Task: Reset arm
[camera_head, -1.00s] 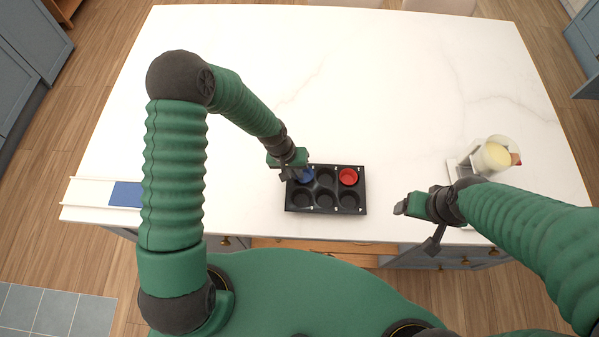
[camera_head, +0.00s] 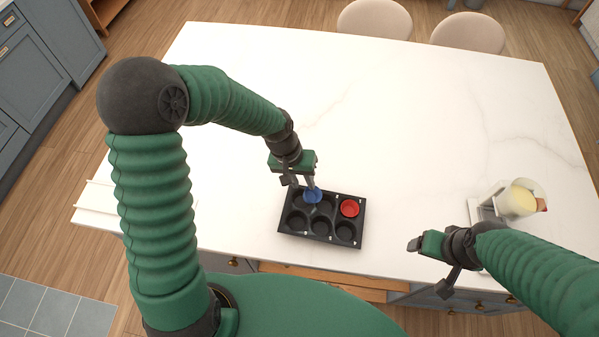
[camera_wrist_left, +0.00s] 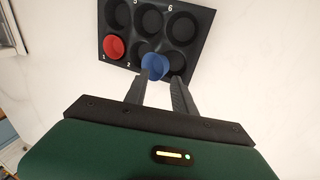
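A black muffin-style tray (camera_head: 322,240) with several round wells lies near the counter's front edge. A red cup (camera_head: 350,208) sits in its far right well; it also shows in the left wrist view (camera_wrist_left: 113,47). A blue cup (camera_head: 313,196) is at the tray's far side, left of the red one. My left gripper (camera_head: 311,186) is over that cup. In the left wrist view the blue cup (camera_wrist_left: 155,66) is between the fingertips, seemingly gripped and overlapping the rims of two wells. My right gripper (camera_head: 416,244) is over the front edge, apart from the tray; its finger gap is unclear.
A white stand with a pale yellow-topped jar (camera_head: 521,200) is at the right. A white tray (camera_head: 95,197) lies at the left, partly behind my left arm. Two beige chairs (camera_head: 374,18) stand beyond the far edge. The middle of the white counter (camera_head: 400,110) is clear.

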